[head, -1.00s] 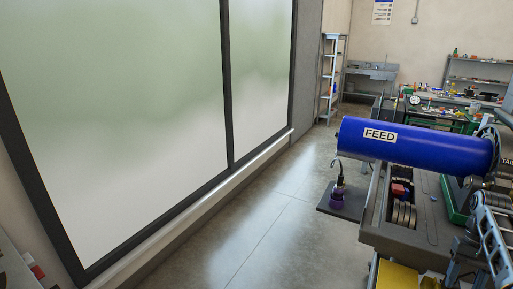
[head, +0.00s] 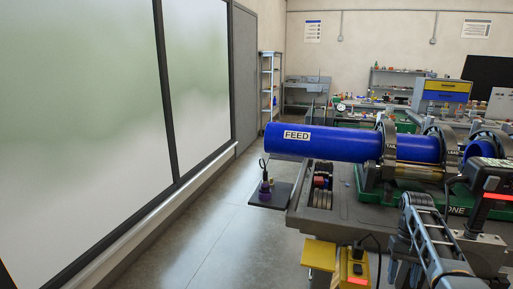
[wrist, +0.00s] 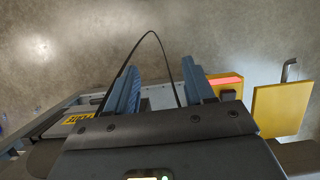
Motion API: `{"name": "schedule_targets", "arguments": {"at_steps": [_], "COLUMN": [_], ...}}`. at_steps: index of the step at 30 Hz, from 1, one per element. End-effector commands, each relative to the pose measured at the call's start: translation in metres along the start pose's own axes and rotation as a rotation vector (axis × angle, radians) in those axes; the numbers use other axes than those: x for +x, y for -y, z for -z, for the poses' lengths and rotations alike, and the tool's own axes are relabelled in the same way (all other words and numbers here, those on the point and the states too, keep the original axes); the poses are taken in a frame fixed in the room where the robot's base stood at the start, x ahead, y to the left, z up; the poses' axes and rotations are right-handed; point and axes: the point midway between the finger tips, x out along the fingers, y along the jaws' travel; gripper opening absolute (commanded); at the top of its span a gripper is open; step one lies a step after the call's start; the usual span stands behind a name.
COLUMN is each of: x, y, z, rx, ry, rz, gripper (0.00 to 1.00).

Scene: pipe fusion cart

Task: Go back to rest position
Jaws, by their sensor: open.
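My gripper (wrist: 161,88) is open in the wrist view, its two blue fingers apart with nothing held between them. A thin dark cable loops across the gap between the fingers, and grey floor shows beyond. I cannot make out the gripper clearly in the head view. The blue pipe labelled FEED (head: 322,142) lies level across the cart, its right part inside the dark ring clamps (head: 388,147). The grey cart top (head: 338,207) carries it.
A yellow box (head: 353,270) and a yellow panel (head: 319,253) sit at the cart's near side; a yellow panel (wrist: 281,109) also shows in the wrist view. A small platform (head: 270,194) juts out left. Floor (head: 213,235) between cart and windows is clear.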

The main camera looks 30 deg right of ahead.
Motion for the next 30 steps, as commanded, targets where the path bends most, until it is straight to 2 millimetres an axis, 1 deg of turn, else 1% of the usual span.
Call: {"name": "schedule_targets", "arguments": {"at_steps": [1,6,11,17,20,21,24,26,27,29,30], "x": [0.007,0.027,0.055,0.102,0.133,0.146,0.176,0.191,0.2,0.21,0.217], "y": [0.005,0.02,0.04,0.074,0.097,0.107,0.129,0.139,0.145,0.154,0.158], "z": [-0.001,-0.003,-0.008,-0.024,-0.04,-0.049,-0.074,-0.09,-0.102,-0.12,-0.134], "rx": [-0.008,-0.031,-0.064,-0.122,-0.163,-0.183,-0.23,-0.258,-0.275,-0.302,-0.32], "ry": [-0.009,-0.047,-0.099,-0.193,-0.261,-0.295,-0.384,-0.435,-0.47,-0.523,-0.556], "rz": [0.0,0.001,0.003,0.01,0.018,0.023,0.036,0.045,0.051,0.062,0.069], "gripper": [0.53,0.53,0.53,0.53,0.53,0.53,0.53,0.53,0.53,0.53,0.53]}}
